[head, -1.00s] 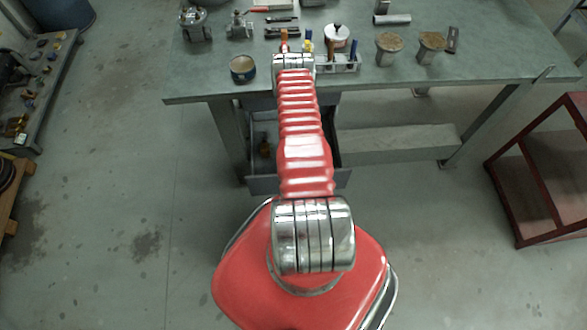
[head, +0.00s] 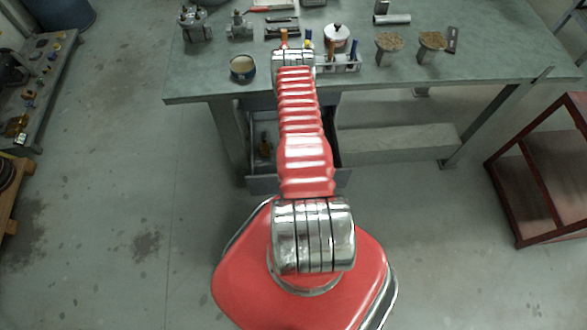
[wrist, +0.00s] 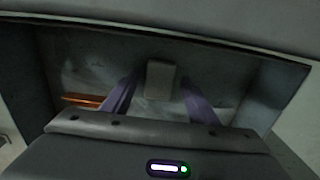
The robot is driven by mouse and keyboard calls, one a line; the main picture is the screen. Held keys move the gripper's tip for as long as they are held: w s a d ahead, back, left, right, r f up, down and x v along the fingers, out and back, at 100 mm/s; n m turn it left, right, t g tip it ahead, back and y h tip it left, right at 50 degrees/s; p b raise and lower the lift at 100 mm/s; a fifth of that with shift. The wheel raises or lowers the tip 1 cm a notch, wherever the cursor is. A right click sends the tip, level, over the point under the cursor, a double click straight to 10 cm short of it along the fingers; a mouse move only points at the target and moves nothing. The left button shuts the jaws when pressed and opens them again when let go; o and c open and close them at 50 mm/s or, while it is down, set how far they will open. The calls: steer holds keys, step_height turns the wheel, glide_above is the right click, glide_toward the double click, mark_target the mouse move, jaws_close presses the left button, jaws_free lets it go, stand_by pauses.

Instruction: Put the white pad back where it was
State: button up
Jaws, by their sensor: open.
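In the wrist view my gripper (wrist: 158,88) is open, with its two purple fingers pointing down into a drawer (wrist: 280,90). A small pale grey-white block, which looks like the white pad (wrist: 161,80), shows between the fingertips, with a gap on each side. I cannot tell whether it rests on the drawer floor. In the head view the open drawer (head: 300,185) is under the bench, partly covered by my red arm. My gripper and the pad are hidden there.
An orange item (wrist: 83,100) lies in the drawer left of my fingers. The drawer walls are close around my gripper. The workbench (head: 200,88) above carries a round tin (head: 243,68), a rack (head: 345,66) and several other parts. A red metal frame (head: 520,170) stands at right.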

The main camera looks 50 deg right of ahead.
step_height(320, 180, up, 11)
stand_by(0.7)
stand_by(0.7)
steer(key=shift+r, duration=0.1)
